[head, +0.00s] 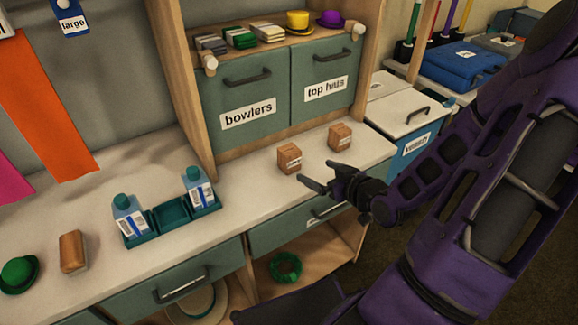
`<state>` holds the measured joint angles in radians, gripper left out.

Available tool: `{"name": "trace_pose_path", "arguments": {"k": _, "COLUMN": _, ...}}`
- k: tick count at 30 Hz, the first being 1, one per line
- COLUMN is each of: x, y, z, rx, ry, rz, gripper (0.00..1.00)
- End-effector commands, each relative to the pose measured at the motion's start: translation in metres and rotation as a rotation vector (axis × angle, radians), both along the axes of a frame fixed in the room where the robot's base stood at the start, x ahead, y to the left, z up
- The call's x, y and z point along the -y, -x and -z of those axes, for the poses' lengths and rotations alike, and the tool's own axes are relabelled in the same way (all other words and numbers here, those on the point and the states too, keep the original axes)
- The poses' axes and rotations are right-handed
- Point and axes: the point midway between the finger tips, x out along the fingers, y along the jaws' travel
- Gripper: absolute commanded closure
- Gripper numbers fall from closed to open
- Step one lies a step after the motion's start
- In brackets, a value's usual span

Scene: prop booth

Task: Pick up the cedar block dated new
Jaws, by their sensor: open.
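Two small brown wooden blocks with pale labels stand on the white counter (225,205) below the cabinet. The nearer block (289,158) is to the left and the farther block (340,137) is to the right. Their label writing is too small to read, so I cannot tell which one is dated new. My gripper (316,172) is open and empty, its fingers pointing left. In the picture it is just to the lower right of the nearer block and below the farther one. I cannot tell its exact height above the counter.
Doors labelled bowlers (248,112) and top hats (325,88) rise behind the blocks. A teal tray (172,214) with two bottles, a wooden-backed brush (73,251) and a green hat (19,274) stand to the left. The counter between tray and blocks is clear.

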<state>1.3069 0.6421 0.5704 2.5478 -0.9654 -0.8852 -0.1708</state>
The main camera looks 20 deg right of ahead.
Motion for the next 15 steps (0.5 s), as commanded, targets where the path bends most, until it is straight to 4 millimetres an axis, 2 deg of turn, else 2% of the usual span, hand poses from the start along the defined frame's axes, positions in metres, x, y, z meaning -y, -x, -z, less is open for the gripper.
{"name": "trace_pose_path", "arguments": {"k": 1, "x": 0.000, "y": -0.002, "z": 0.008, "rx": 0.001, "ry": 0.005, "rz": 0.000, "gripper": 0.00}}
{"name": "trace_pose_path", "arguments": {"k": 5, "x": -0.003, "y": -0.008, "z": 0.010, "rx": -0.002, "ry": 0.007, "rz": 0.000, "gripper": 0.00}}
{"name": "trace_pose_path", "arguments": {"k": 9, "x": -0.011, "y": -0.039, "z": 0.020, "rx": -0.001, "ry": -0.001, "rz": -0.003, "gripper": 0.00}}
{"name": "trace_pose_path", "arguments": {"k": 15, "x": -0.019, "y": -0.075, "z": 0.035, "rx": -0.003, "ry": 0.000, "rz": -0.002, "gripper": 0.00}}
